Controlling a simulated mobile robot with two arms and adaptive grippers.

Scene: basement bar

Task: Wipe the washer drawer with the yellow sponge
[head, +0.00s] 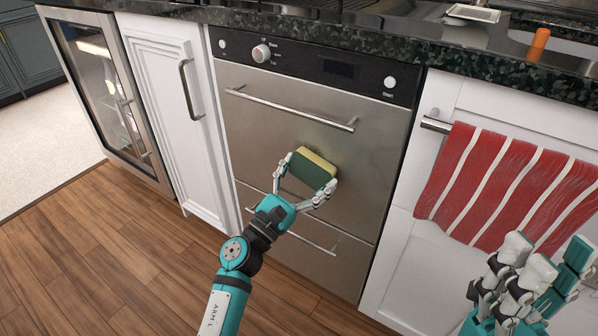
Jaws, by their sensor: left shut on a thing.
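The washer drawer (255,130) is a brushed stainless steel front with a long bar handle, set under a black control panel. My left gripper (309,181) is shut on the yellow sponge (319,160), which has a dark green layer on one side. The sponge is in front of the lower middle of the steel front; whether it touches the metal is hard to tell. My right gripper (538,262) is at the lower right, in front of the white cabinet, with its fingers apart and nothing seen between them.
A red and white striped towel (495,185) hangs from a rail at the right. A dark stone countertop (330,35) runs above, with an orange cylinder (540,40) on it. A lower drawer handle (315,243) sticks out below the sponge. A glass-door cooler (105,95) stands at the left.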

